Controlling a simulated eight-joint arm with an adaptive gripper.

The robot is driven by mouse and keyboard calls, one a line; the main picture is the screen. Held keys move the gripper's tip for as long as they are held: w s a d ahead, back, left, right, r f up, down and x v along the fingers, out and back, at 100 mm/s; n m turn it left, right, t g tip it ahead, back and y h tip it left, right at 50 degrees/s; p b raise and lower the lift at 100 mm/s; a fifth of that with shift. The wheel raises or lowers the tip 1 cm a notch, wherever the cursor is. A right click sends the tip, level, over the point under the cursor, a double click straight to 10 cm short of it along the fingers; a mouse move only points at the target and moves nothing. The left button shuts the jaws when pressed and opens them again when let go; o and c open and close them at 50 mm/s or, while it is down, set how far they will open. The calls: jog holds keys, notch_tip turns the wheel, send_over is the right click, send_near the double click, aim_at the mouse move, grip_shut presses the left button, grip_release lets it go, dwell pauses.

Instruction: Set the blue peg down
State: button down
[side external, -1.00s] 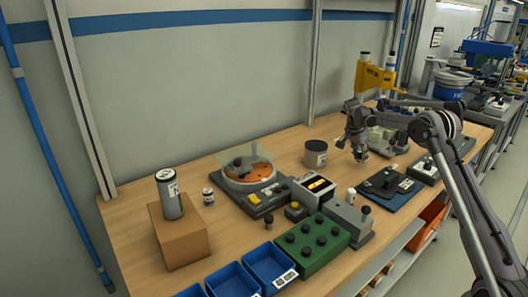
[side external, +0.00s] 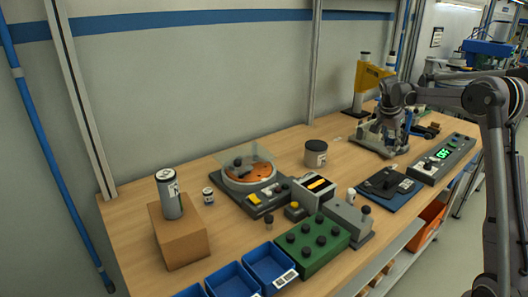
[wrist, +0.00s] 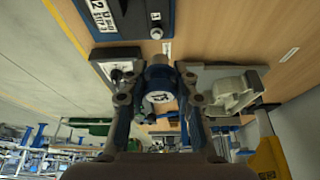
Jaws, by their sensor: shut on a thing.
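My gripper (side external: 393,138) is at the far right part of the bench in the side external view, beside a grey fixture and low over it. In the wrist view my gripper (wrist: 160,103) is shut on the blue peg (wrist: 158,76), which shows between the two fingers with a pale round mark on it. In the side view the peg is mostly hidden by the fingers, and I cannot tell whether its lower end touches anything.
A grey fixture (side external: 368,141) stands by the gripper, with a yellow press (side external: 368,78) behind. A dark canister (side external: 316,153) stands left. Bare wood lies between canister and mat.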

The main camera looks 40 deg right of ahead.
jog(key=a+n+t, duration=0.1)
jog(key=a+n, duration=0.1)
jog(key=a, duration=1)
jog(key=w+a+f, duration=0.4)
jog(key=w, duration=0.1)
jog(key=w+a+f, duration=0.2)
jog(key=w, duration=0.1)
jog(key=shift+a+f, duration=0.15)
jog(key=shift+f, duration=0.2)
jog(key=shift+w+a+f, duration=0.2)
jog(key=shift+f, duration=2)
jog(key=c, duration=1)
grip_release()
jog(key=shift+f, duration=0.15)
jog(key=shift+c, duration=0.2)
